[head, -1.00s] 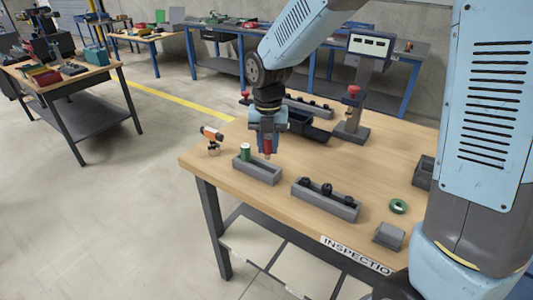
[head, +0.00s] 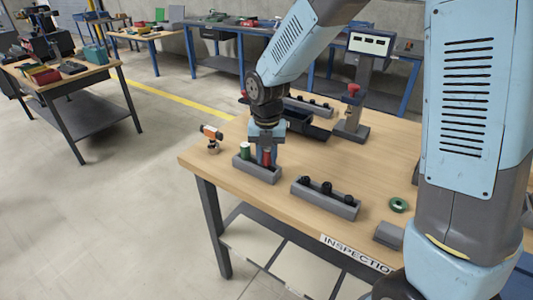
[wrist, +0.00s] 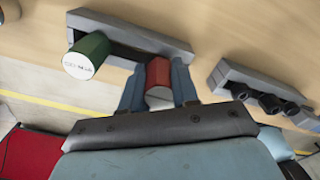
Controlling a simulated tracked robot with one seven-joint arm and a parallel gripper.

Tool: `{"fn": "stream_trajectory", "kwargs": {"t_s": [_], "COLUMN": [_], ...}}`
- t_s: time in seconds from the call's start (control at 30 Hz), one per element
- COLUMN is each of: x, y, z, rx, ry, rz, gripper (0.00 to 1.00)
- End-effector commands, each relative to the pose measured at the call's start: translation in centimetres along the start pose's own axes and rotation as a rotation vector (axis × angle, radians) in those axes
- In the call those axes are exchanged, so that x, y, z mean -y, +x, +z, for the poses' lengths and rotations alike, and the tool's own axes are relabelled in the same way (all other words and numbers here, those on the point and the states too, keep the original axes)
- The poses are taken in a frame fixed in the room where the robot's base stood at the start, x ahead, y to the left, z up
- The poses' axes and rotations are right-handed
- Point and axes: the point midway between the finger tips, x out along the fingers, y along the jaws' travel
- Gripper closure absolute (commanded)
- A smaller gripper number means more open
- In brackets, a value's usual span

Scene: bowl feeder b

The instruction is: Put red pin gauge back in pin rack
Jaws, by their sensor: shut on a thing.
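The red pin gauge (head: 266,158) is upright between the fingers of my gripper (head: 264,160), which is shut on it. It also shows in the wrist view (wrist: 158,76), with a gripper finger on each side. The grey pin rack (head: 249,171) stands near the table's left front edge. The red gauge is at the right part of this rack; whether its lower end is seated in the rack cannot be told. A green pin gauge (head: 245,151) stands in the rack's left part and shows in the wrist view (wrist: 88,55).
A second grey rack (head: 338,203) with several black pieces stands to the right. A green ring (head: 398,205) and a grey block (head: 388,234) lie further right. An orange-and-black device (head: 212,136) stands left. A gauge stand (head: 352,125) and dark tray (head: 310,128) are behind.

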Motion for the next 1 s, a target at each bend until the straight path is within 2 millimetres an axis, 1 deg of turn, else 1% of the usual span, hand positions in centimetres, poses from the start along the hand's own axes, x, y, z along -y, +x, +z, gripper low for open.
{"fn": "stream_trajectory", "kwargs": {"t_s": [0.17, 0.2, 0.43, 0.67, 0.77, 0.87, 1.0], "x": [0.0, 0.0, 0.0, -0.1, -0.1, -0.1, -0.1], "y": [0.2, 0.2, 0.2, 0.1, -0.3, -1.4, -3.8], "z": [0.0, 0.0, 0.0, 0.0, 0.0, 0.0, 0.0], "rx": [0.000, 0.000, 0.000, 0.000, 0.002, 0.004, 0.004], "ry": [0.000, 0.000, -0.001, -0.001, -0.001, -0.001, 0.000], "rz": [0.000, 0.000, 0.000, 0.000, 0.000, 0.001, 0.002], "gripper": [1.00, 0.67, 0.45, 0.45, 0.45, 0.45, 0.45]}}
